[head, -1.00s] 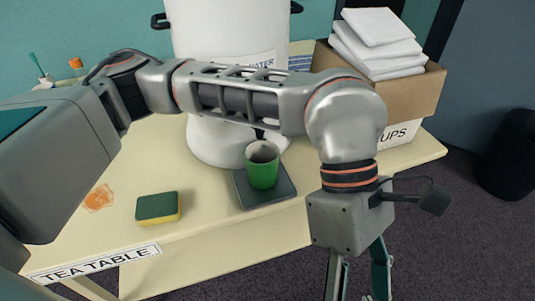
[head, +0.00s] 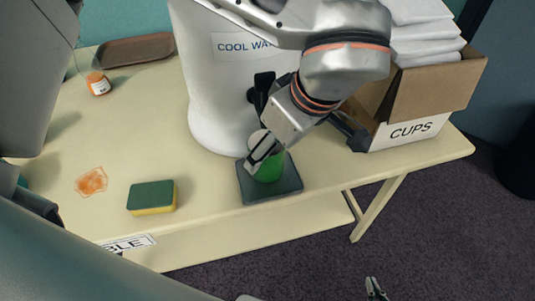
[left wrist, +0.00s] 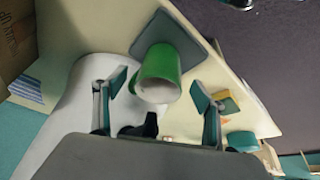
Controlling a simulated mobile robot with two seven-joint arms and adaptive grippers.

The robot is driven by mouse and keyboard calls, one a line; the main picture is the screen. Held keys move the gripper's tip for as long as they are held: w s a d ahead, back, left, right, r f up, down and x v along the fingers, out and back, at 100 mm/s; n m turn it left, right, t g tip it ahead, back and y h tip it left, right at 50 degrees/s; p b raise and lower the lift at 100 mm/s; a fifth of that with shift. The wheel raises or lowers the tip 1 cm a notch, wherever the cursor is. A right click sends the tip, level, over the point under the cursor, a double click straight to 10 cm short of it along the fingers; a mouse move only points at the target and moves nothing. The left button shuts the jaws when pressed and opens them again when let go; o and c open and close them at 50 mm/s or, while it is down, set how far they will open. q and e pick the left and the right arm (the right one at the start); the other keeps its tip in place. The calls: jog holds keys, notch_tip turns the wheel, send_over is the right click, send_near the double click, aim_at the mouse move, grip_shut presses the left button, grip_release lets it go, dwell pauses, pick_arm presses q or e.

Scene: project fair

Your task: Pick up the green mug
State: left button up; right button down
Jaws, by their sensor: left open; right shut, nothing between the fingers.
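The green mug (head: 268,171) stands upright on a dark square tray (head: 250,193) in front of the white water dispenser. My left gripper (head: 262,153) reaches down over the mug from above and hides part of it. In the left wrist view the mug (left wrist: 160,72) shows between the two open fingers (left wrist: 158,87), its pale rim towards the camera. Gaps show on both sides of it, and I see no grip on it. My right gripper (head: 375,289) is low at the bottom edge of the head view, shut and empty, away from the table.
The white water dispenser (head: 212,110) stands close behind the mug. A cups box (head: 415,128) is to the right.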

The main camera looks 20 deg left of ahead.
pick_arm(q)
jog(key=x, duration=0.4)
jog(key=shift+a+f, duration=0.1)
jog(key=shift+c, duration=0.3)
jog(key=c, duration=1.6)
jog(key=shift+o, duration=0.2)
jog(key=shift+s+d+r, duration=0.35)
jog(key=shift+d+r, duration=0.4)
jog(key=shift+r, duration=0.1)
jog(key=s+d+r, duration=0.2)
jog(key=d, duration=0.1)
jog(key=s+d+r, duration=0.2)
jog(key=d, duration=0.1)
jog(key=s+d+r, duration=0.1)
jog(key=d+r, duration=0.1)
jog(key=d, duration=0.2)
jog(key=shift+s, duration=0.4)
jog(key=shift+d+r, duration=0.1)
jog(key=shift+d, duration=0.1)
